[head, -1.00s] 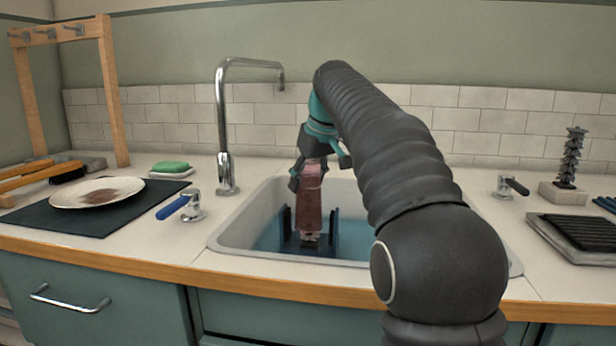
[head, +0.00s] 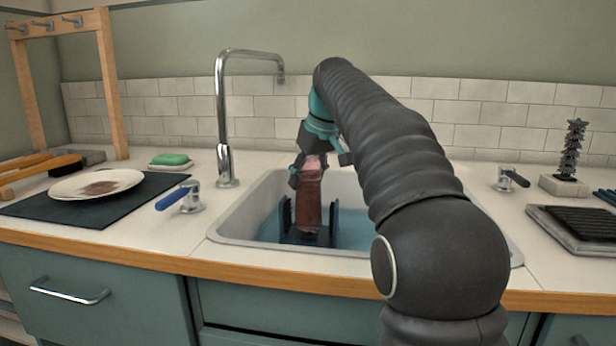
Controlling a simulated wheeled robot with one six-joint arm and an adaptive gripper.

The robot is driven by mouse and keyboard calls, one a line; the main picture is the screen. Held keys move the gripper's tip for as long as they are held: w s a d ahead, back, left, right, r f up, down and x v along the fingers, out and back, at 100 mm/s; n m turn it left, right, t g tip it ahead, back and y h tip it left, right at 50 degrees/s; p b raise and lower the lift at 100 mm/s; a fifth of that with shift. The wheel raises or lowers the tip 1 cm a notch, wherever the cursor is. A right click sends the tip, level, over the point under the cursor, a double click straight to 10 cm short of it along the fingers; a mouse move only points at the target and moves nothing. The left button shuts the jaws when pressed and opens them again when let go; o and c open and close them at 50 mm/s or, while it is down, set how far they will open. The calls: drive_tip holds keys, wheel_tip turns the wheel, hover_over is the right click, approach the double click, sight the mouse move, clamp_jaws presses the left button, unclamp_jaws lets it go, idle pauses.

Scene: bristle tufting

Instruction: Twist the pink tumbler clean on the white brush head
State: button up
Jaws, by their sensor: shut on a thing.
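The pink tumbler (head: 308,203) is in the sink, roughly upright in line, with brownish smears on its side. My gripper (head: 309,168) is shut on its upper end from above. The tumbler's lower end is down between the prongs of a dark blue brush stand (head: 287,219) in the sink. The white brush head is not visible; I cannot tell how far the tumbler is over it.
The sink (head: 235,222) holds bluish water. A chrome faucet (head: 222,130) and a blue-handled tap (head: 180,196) stand at its left. Further left are a smeared plate (head: 70,187) on a dark mat and green soap (head: 170,159). A dark drying rack (head: 590,228) lies at right.

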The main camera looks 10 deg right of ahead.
drive_tip(key=shift+f+b, duration=0.3)
drive_tip(key=shift+f, duration=0.25)
idle(0.5)
drive_tip(key=shift+s+n+g+y+p, duration=0.15)
drive_tip(key=shift+n+g+y+p, duration=0.15)
drive_tip(key=shift+n+p, duration=0.85)
drive_tip(key=shift+s+f+n+y, duration=0.1)
drive_tip(key=shift+n+y, duration=0.2)
drive_tip(key=shift+n, duration=0.45)
drive_tip(key=shift+f+g+p, duration=0.15)
drive_tip(key=shift+g+p, duration=0.15)
